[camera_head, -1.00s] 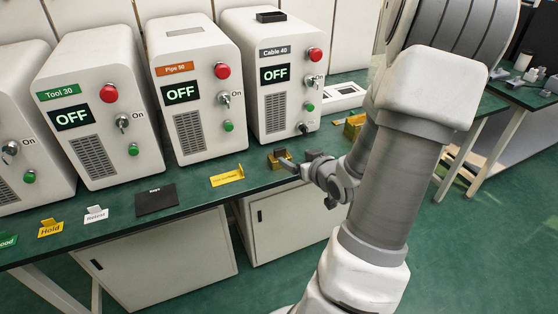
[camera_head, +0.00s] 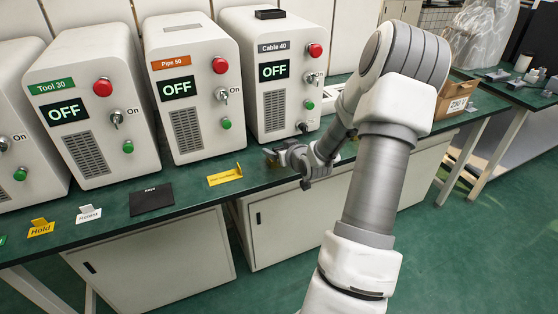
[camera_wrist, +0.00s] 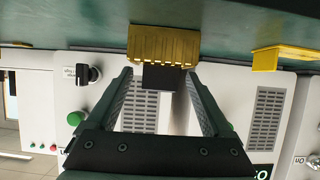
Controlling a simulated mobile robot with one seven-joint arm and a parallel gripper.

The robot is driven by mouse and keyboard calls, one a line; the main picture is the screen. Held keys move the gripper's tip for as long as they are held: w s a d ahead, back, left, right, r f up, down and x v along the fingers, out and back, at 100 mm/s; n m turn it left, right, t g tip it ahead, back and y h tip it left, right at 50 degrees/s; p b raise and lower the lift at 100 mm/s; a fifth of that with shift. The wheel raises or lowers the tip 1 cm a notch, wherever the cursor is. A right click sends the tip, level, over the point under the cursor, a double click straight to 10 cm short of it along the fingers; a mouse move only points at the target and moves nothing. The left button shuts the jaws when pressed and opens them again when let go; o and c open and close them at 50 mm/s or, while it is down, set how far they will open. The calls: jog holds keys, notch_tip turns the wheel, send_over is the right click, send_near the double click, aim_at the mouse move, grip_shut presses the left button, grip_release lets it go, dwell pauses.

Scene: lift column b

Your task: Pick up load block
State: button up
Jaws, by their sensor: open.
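A small dark block (camera_wrist: 160,79), which I take to be the load block, shows in the wrist view against a yellow ribbed holder (camera_wrist: 163,42) on the green bench. The wrist picture is upside down, so whether it sits in or behind the holder is hard to tell. My gripper (camera_wrist: 158,84) is open, with one finger on each side of the block in the picture; contact cannot be made out. In the head view my gripper (camera_head: 276,156) is low over the bench in front of the Cable 40 machine, and it hides the block and holder.
Machines Tool 30 (camera_head: 92,110), Pipe 50 (camera_head: 195,85) and Cable 40 (camera_head: 278,75) stand along the bench (camera_head: 185,190), displays reading OFF. A cardboard box (camera_head: 455,100) stands to the right.

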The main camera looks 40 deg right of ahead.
jog(key=shift+w, duration=0.1)
jog(key=shift+c, duration=0.2)
grip_shut()
